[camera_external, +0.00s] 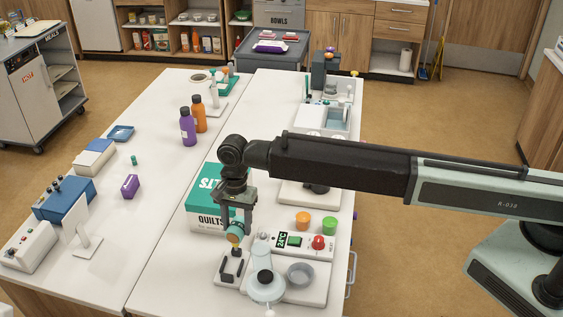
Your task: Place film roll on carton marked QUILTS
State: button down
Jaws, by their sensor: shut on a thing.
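The roll is held above a small white stand with dark posts (232,269). I cannot tell whether the roll touches anything below it.
Right of the stand are a white device with a grey bowl (300,274) and a panel with a red knob (318,242). Purple (187,128) and orange (198,114) bottles stand farther back.

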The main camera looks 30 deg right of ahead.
jog(key=w+d+r+m+t+p, duration=0.1)
jog(key=w+d+r+m+p, duration=0.15)
jog(key=d+m, duration=0.45)
jog(key=w+d+r+m+p, duration=0.1)
jog(key=d+r+m+p, duration=0.15)
jog(key=d+m, duration=0.45)
jog(key=shift+n+y, duration=0.3)
jog(key=shift+n, duration=0.6)
jog(key=w+a, duration=0.2)
jog(key=w, duration=0.2)
jog(key=w+a+f+b, duration=0.1)
jog(key=w+a, duration=0.1)
jog(key=w, duration=0.2)
jog(key=w+a+b, duration=0.1)
jog(key=w+a, duration=0.1)
jog(key=w, duration=0.3)
jog(key=shift+a+f, duration=0.1)
jog(key=shift+f, duration=0.1)
notch_tip(320, 180, down, 4)
jog(key=b, duration=0.4)
jog(key=shift+w, duration=0.1)
jog(key=shift+r, duration=0.25)
jog(key=shift+f, duration=0.2)
jog(key=c, duration=0.7)
grip_release()
jog(key=r+p, duration=0.4)
jog(key=d+r+p, duration=0.1)
jog(key=r+p, duration=0.7)
jog(key=shift+s+d+r, duration=0.15)
jog(key=shift+s+d, duration=0.05)
